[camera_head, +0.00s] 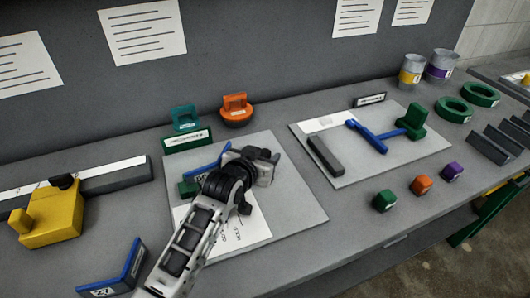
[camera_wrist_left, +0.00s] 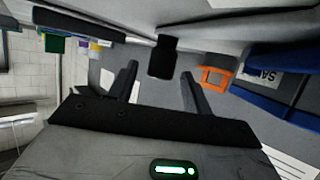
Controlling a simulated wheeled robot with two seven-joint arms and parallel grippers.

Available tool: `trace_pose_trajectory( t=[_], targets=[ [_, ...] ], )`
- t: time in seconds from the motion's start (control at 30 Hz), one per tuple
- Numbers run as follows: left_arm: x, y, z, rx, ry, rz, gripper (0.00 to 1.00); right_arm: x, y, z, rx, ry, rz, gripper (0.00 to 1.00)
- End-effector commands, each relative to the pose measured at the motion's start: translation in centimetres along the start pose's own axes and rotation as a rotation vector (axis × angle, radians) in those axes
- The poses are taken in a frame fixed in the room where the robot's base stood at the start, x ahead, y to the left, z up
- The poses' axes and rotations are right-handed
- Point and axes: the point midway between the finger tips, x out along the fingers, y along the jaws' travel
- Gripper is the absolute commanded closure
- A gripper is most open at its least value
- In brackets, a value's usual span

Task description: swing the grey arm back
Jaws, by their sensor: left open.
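My left gripper (camera_head: 262,163) is over the pale left board (camera_head: 300,205). In the left wrist view its two dark fingers (camera_wrist_left: 158,88) stand apart. A black block or knob (camera_wrist_left: 163,57) shows between and beyond them; I cannot tell whether it touches. A blue bar (camera_head: 208,160) on the left board is partly hidden by my arm. A grey bar (camera_head: 325,156) lies on the right board (camera_head: 345,180), beside a blue bar (camera_head: 367,136) with a green block (camera_head: 413,120). I cannot tell if a grey arm is hidden under my gripper. My right gripper is not in view.
An orange handled piece (camera_head: 236,110) and a teal one (camera_head: 185,118) stand behind the left board. A yellow block (camera_head: 50,222) and blue bracket (camera_head: 115,272) are at left. Green (camera_head: 384,201), orange (camera_head: 421,184) and purple (camera_head: 453,171) cubes sit at the front right.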

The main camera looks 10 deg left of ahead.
Motion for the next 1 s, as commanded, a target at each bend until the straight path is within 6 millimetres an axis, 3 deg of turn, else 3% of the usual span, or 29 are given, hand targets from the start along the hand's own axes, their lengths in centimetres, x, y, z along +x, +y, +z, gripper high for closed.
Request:
trace_pose_trajectory(
  t=[0.2, 0.53, 0.7, 1.0],
  targets=[
    [1.8, 0.0, 0.0, 0.000, -0.001, 0.000, 0.50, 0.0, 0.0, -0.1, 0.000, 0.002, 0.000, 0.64],
    [2.0, 0.0, 0.0, 0.000, 0.000, 0.000, 0.50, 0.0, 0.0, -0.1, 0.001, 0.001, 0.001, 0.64],
    [2.0, 0.0, 0.0, 0.000, 0.000, 0.000, 0.98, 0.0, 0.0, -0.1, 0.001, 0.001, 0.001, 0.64],
    [3.0, 1.0, -0.2, 0.009, 0.004, 0.032, 1.00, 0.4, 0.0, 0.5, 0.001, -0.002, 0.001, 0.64]
  ],
)
